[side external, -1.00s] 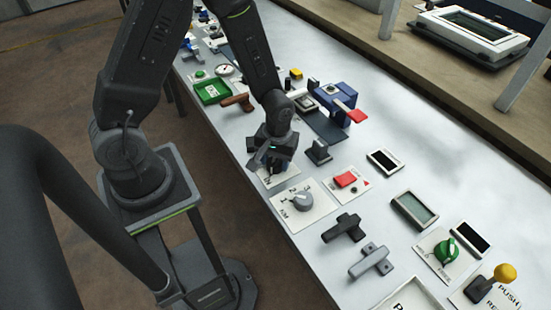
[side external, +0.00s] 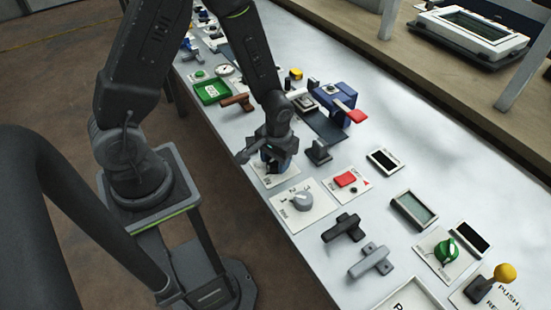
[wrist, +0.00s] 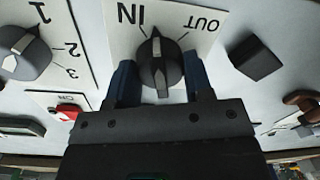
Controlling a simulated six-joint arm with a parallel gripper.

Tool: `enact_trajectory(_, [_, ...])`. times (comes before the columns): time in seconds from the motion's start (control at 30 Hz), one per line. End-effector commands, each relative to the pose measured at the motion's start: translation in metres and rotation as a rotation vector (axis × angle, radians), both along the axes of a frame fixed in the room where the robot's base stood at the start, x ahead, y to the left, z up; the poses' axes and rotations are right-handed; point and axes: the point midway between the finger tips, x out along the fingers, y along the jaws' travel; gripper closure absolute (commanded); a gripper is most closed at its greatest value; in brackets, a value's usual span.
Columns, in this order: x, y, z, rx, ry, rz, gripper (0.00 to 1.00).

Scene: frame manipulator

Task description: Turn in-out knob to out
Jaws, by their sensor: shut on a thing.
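The dark in-out knob (wrist: 160,62) with a light grey pointer ridge sits on a white plate (wrist: 207,40) marked IN and OUT in the wrist view. Its narrow pointer end lies between the two marks, nearer IN. My gripper (wrist: 160,82) is shut on the knob, with one blue finger on each side of it. In the side view my gripper (side external: 271,160) is down over the plate (side external: 283,179) and hides most of the knob.
A grey 1-2-3 knob (side external: 302,201) stands close in front, with a red switch (side external: 345,179) beside it. A dark block (side external: 318,152) stands right of my gripper. A brown handle (side external: 236,101) lies behind. Several other controls line the table.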

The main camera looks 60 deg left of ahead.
Motion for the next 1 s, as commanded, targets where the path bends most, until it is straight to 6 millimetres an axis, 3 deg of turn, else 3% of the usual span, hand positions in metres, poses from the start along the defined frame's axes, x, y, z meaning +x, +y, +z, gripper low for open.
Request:
enact_trajectory(0.6, [-0.0015,-0.0009,0.0004,0.001,0.002,-0.575,0.77])
enact_trajectory(1.0, [-0.0024,-0.0008,0.0004,-0.001,0.004,-0.827,0.77])
